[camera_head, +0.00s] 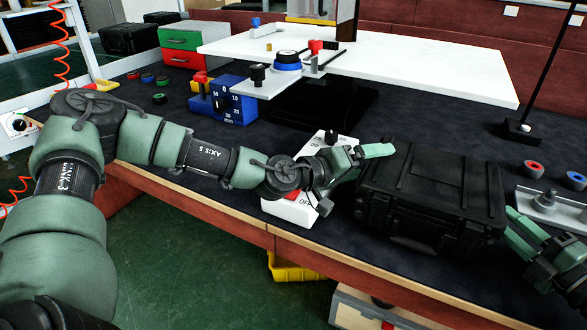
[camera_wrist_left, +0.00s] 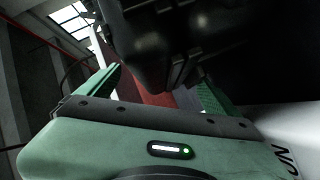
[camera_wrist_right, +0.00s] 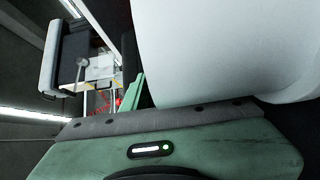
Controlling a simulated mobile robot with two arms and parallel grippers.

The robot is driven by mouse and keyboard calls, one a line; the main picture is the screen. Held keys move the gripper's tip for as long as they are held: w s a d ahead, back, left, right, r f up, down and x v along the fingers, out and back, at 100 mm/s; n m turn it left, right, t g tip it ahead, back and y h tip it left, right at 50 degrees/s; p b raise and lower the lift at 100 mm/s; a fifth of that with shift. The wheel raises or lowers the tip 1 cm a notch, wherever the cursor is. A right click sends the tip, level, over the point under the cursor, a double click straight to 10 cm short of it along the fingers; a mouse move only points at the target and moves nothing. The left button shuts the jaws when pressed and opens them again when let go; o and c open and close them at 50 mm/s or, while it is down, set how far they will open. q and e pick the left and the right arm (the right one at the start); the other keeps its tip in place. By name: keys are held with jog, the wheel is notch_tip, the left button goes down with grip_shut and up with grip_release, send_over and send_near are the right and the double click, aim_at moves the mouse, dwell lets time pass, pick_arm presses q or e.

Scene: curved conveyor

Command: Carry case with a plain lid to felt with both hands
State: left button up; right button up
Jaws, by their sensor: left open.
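In the left wrist view the dark case (camera_wrist_left: 165,45) is ahead of the open fingers (camera_wrist_left: 155,95). My right gripper (camera_head: 522,228) is by the case's right side, partly cut off by the frame. The right wrist view shows one green finger (camera_wrist_right: 136,95); the other is hidden. The dark bench surface (camera_head: 420,125) looks like felt.
A white box (camera_head: 292,208) lies under my left wrist. A white raised table (camera_head: 420,62) stands behind the case. A blue block (camera_head: 235,103) is further left. Another black case (camera_head: 130,38) stands far back left.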

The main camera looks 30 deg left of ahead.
pick_arm(q)
jog(key=v, duration=0.6)
jog(key=shift+s+a, duration=0.2)
jog(key=shift+a, duration=0.05)
pick_arm(e)
jog(key=o, duration=0.8)
jog(key=v, duration=1.2)
jog(key=shift+r, duration=0.1)
